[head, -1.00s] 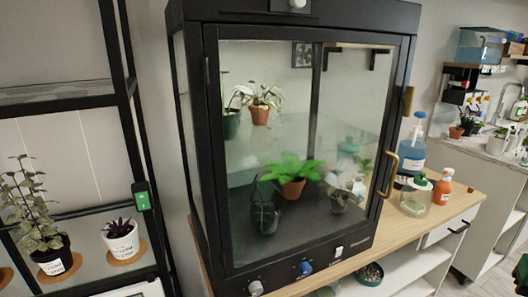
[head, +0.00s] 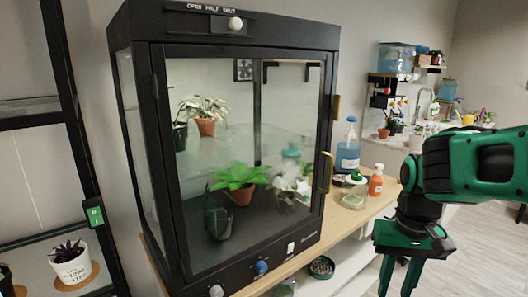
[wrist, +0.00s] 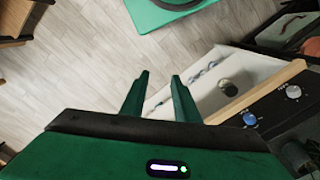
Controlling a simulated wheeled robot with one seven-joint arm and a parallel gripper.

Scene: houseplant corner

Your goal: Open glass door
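The glass door (head: 215,200) is the black-framed front of a tall plant cabinet (head: 225,24) in the head view. It looks closed, with potted plants showing behind the glass. Its brass handle (head: 327,172) is on the right edge of the door. My gripper (head: 399,284) hangs down to the right of the cabinet, well apart from the handle, with its fingertips cut off at the bottom of the picture. In the wrist view my gripper (wrist: 159,75) has its two green fingers spread with nothing between them. The handle is not clear in the wrist view.
The cabinet stands on a wooden-topped bench (head: 383,200). A blue pump bottle (head: 347,152), an orange bottle (head: 376,182) and a glass jar (head: 354,193) stand right of the handle. A black shelf rack (head: 62,110) is at left. Wooden floor (wrist: 75,70) is clear below my gripper.

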